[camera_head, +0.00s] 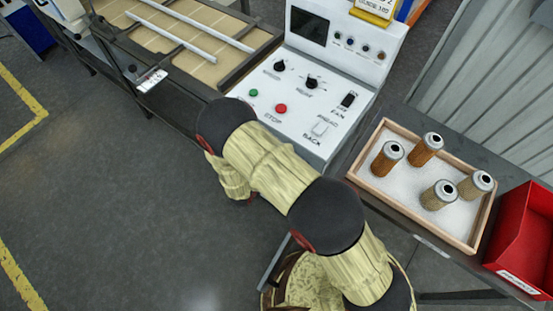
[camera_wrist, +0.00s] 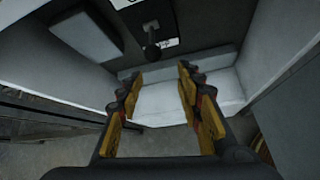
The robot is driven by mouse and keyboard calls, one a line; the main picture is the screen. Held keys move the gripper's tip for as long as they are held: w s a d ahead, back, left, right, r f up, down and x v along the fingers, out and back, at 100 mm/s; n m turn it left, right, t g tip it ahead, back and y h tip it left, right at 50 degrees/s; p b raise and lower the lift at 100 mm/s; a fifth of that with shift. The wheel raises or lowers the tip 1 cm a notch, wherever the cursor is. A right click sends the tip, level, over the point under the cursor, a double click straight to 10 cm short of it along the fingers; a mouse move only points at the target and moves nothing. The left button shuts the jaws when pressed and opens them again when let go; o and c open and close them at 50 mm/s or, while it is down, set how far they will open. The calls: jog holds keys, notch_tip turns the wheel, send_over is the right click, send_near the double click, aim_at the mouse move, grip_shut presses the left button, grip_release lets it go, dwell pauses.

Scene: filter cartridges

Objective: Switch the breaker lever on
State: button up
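A dark lever with a rounded knob (camera_wrist: 151,28), which looks like the breaker lever, stands out from a dark grey panel in the wrist view, between two white labels. Which end is on or off is not readable. My gripper (camera_wrist: 159,77) is open and empty, its yellow and black fingers apart and pointing toward the panel. The lever lies beyond the fingertips, roughly in line with the gap between them, and does not appear to be touched. In the head view my arm hides the gripper, and I cannot make out the lever.
A pale ledge (camera_wrist: 215,85) lies behind the fingers in the wrist view, with a grey box (camera_wrist: 86,35) at upper left. In the head view, a white control console (camera_head: 300,105), a wooden tray (camera_head: 450,233) with several filter cartridges and a red bin (camera_head: 520,235) stand near my arm.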

jog(key=s+a, duration=0.3)
jog(key=s, duration=0.3)
jog(key=shift+s+a, duration=0.35)
jog(key=shift+s, duration=0.05)
